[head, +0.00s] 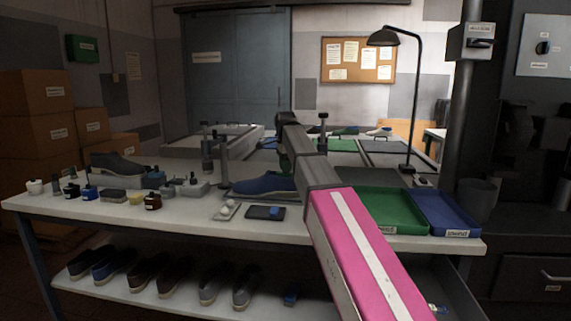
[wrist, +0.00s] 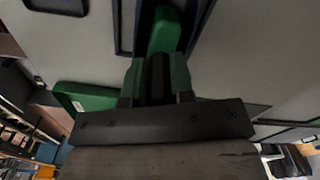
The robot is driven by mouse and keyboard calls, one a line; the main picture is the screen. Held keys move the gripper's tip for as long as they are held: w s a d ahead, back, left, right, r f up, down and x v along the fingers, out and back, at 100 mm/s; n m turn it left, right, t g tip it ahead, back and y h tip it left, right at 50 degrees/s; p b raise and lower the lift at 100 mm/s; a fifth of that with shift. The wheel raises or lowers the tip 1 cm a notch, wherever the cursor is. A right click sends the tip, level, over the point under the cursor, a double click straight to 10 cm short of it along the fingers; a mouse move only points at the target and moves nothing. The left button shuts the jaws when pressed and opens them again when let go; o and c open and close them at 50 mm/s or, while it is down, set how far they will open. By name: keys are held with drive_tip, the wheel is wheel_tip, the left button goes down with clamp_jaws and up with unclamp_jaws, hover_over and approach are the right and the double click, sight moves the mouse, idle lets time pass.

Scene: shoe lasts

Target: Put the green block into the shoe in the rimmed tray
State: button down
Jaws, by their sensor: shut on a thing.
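The green block (wrist: 166,30) shows in the wrist view between and beyond the fingers of my gripper (wrist: 156,78), which is shut on it. Dark blue edges run along both sides of the block. In the head view a blue shoe (head: 262,186) lies on the near table, and my gripper (head: 284,160) hangs over it, partly hidden behind my own arm. A bit of green shows there, but I cannot tell how deep the block reaches. A dark grey shoe (head: 115,164) stands at the left.
A green tray (head: 402,228) and a blue tray (head: 470,226) stand at the table's right. Small bottles (head: 90,192), a small dark tray (head: 252,214) and a lamp (head: 414,100) stand about. More shoes lie on the shelf below. The table's front edge is mostly clear.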

idle(0.4)
drive_tip(key=c, duration=0.9)
unclamp_jaws()
drive_tip(key=shift+r, duration=4)
